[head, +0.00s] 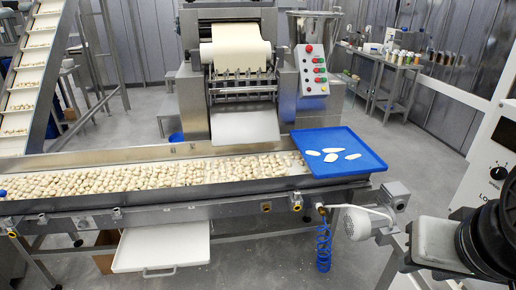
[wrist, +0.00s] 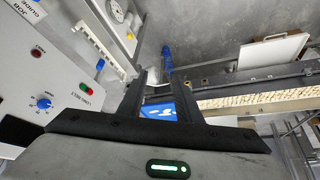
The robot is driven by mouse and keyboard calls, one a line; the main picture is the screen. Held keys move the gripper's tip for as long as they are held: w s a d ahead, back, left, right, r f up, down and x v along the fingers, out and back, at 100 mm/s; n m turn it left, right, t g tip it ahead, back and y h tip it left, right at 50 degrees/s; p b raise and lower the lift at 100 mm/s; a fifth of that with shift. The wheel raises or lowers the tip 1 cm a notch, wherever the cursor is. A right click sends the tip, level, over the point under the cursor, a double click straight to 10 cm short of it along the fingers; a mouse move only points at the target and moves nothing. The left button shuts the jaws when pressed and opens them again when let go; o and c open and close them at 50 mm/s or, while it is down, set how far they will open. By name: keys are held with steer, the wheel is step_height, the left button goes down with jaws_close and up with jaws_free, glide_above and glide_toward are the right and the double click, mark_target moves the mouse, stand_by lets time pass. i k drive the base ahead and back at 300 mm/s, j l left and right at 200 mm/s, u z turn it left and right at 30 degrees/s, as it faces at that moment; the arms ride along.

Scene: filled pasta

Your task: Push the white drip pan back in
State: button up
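The white drip pan (head: 162,247) sticks out from under the conveyor at the lower left of the head view. It is a shallow, empty-looking tray with a metal handle (head: 159,271) on its front edge. The pan also shows at the upper right of the wrist view (wrist: 272,50). My gripper (wrist: 162,82) is open and empty in the wrist view, its two dark fingers apart, well away from the pan. Part of my arm shows at the lower right of the head view, far to the right of the pan.
The conveyor (head: 150,154) carries filled pasta above the pan. A blue tray (head: 340,165) with several pale pieces sits at its right end. A motor (head: 366,220) and coiled blue hose (head: 323,247) hang below. A control panel (wrist: 60,70) is close on the wrist view's left.

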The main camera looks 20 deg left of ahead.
mark_target(174, 246)
steer(key=k+l+u, duration=0.1)
steer(key=u, duration=1.65)
steer(key=i+u, duration=0.45)
steer(key=i+l+u, duration=0.3)
steer(key=i+u, duration=0.15)
